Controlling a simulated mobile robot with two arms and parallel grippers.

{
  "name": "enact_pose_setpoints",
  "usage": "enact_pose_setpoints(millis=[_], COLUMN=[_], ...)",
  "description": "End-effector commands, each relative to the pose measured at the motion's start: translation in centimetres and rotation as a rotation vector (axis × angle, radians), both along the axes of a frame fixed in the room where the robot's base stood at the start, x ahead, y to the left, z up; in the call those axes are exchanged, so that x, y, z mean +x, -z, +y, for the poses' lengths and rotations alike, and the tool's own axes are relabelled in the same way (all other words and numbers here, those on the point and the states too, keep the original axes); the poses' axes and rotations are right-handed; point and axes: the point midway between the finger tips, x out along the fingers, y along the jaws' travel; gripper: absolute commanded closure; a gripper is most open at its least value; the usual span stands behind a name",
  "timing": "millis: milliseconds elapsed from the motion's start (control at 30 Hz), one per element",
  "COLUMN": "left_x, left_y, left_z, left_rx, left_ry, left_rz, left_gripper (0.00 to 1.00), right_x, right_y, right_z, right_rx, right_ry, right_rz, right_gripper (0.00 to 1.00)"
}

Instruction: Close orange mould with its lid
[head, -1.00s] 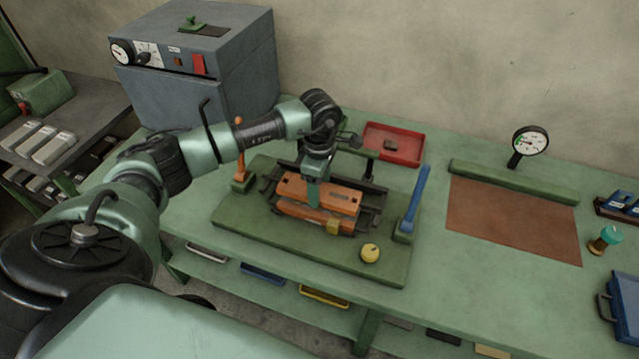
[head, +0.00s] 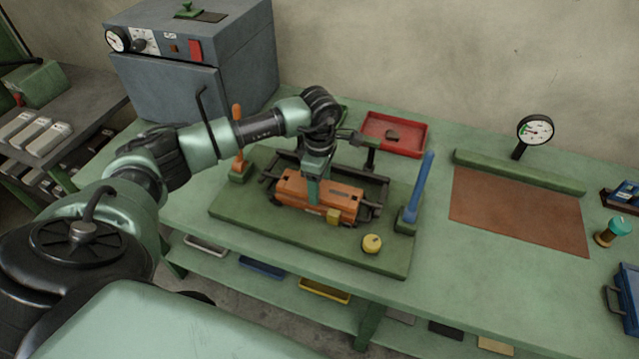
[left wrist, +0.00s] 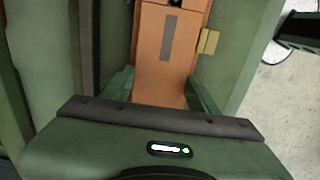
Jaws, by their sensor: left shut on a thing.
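The orange mould (head: 292,201) lies in a dark frame on a green board, with its orange lid (head: 343,192) on top. Lid and mould look lined up as one block, though I cannot tell whether the lid is fully seated. My left gripper (head: 314,196) points down and is shut across the middle of the lid. In the left wrist view the lid (left wrist: 165,78) lies between the green fingers, with a grey strip on top. A small yellow block (head: 334,216) sits at the mould's front side. My right gripper is not in view.
The green board (head: 250,222) carries an orange-handled post (head: 238,150), a blue lever (head: 417,190) and a yellow knob (head: 372,243). A red tray (head: 415,150) stands behind. A brown mat (head: 520,210) and dial gauge (head: 535,131) are at right. A grey oven (head: 170,95) stands back left.

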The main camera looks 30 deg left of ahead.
Motion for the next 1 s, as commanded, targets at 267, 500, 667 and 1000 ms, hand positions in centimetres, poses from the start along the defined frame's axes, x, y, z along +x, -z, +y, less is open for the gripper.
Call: enact_pose_setpoints(millis=[267,500,667,1000], left_x=[0.1,0.0,0.1,0.1], left_y=[-0.1,-0.4,-2.7,-7.5], left_z=[0.0,0.0,0.1,0.0], left_rx=[-0.001,0.001,0.001,0.001], left_ry=[0.0,0.0,0.0,-0.001], left_rz=[-0.002,0.0,-0.005,-0.003], left_gripper=[0.15,0.15,0.15,0.15], right_x=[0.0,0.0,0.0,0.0], right_y=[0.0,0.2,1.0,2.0], right_z=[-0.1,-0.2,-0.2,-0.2], right_rx=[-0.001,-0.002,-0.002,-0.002], right_ry=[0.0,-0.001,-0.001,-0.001], right_rz=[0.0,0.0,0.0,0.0], right_gripper=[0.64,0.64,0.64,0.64])
